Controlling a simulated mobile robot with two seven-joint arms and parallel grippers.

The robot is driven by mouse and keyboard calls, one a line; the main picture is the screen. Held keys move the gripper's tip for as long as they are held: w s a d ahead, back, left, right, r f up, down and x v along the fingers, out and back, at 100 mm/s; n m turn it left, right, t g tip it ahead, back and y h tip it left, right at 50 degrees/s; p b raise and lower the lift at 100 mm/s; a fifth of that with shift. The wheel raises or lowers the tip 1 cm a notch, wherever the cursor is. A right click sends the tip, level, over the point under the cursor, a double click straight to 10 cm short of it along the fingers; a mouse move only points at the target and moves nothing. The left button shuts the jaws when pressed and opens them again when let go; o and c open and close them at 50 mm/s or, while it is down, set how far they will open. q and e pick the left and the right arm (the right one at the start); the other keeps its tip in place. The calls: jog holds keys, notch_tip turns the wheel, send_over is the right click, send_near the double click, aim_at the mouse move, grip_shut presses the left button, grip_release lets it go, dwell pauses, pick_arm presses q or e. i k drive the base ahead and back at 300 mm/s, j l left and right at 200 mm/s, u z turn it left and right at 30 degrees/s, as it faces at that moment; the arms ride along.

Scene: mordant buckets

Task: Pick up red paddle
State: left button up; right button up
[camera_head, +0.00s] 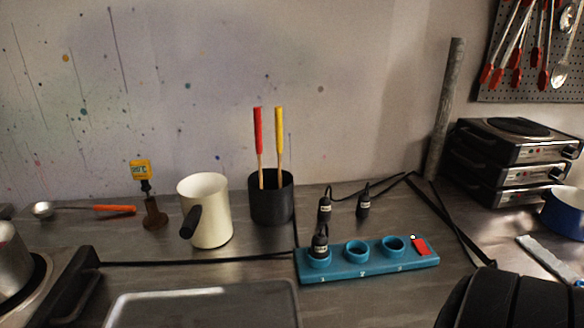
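The red paddle (258,131) stands upright in a black cup (271,205) near the wall, its red end up and its lower part hidden inside the cup. A yellow paddle (279,134) stands just to its right in the same cup. The two sticks are close together but apart at their tops. Neither of my grippers can be made out in the head view, and nothing holds the red paddle.
A cream pot (207,213) with a dark handle stands left of the cup. A blue socket strip (368,263) with black plugs lies in front, right. A metal tray (200,306) is at the front edge. Stacked hotplates (515,160) stand right. A black shape (510,300) fills the lower right.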

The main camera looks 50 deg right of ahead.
aim_at(257, 111)
jog(key=z, duration=1.35)
